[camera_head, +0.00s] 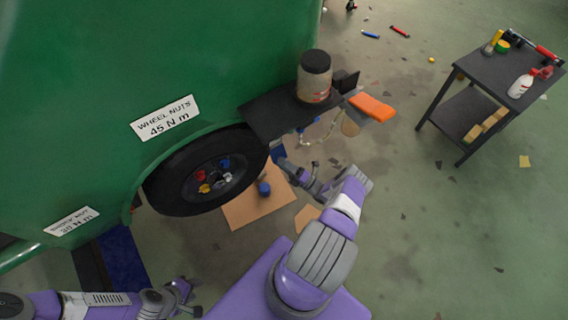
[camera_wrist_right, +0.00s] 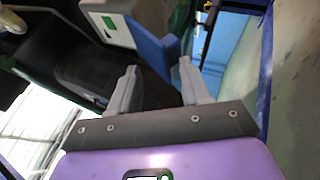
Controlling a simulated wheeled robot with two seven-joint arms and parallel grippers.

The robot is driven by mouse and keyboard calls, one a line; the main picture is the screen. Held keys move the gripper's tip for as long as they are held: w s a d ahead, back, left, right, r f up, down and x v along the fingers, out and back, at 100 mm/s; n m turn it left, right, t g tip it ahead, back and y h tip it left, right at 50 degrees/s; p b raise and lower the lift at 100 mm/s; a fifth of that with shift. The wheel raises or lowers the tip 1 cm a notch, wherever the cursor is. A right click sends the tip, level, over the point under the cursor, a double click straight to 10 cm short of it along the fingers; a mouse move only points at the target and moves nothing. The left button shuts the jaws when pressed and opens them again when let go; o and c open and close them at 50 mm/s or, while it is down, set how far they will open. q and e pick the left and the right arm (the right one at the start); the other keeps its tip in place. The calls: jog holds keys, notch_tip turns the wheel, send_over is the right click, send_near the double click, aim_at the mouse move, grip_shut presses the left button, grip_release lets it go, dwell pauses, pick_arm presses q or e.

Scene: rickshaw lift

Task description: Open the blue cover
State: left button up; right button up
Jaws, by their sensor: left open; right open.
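A blue panel, which looks like the blue cover (camera_wrist_right: 155,42), shows in the right wrist view just beyond my right fingertips. It stands next to a pale box-like part, and its lower end lies near the gap between the fingers. In the head view a small blue patch (camera_head: 278,153) beside the wheel may be the same cover; most of it is hidden. My right gripper (camera_head: 287,166) is open and empty, reaching in beside the wheel; it also shows in the right wrist view (camera_wrist_right: 158,67). I cannot tell if it touches the cover. My left gripper (camera_head: 190,297) is open and empty at the lower left.
A green vehicle body (camera_head: 110,70) with a black wheel (camera_head: 160,190) fills the left. A dark shelf (camera_head: 270,115) carries a jar (camera_head: 314,77) above my right gripper. Cardboard (camera_head: 245,212) lies on the floor.

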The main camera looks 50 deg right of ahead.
jog(key=v, duration=0.7)
jog(key=shift+s, duration=0.25)
jog(key=shift+f, duration=0.15)
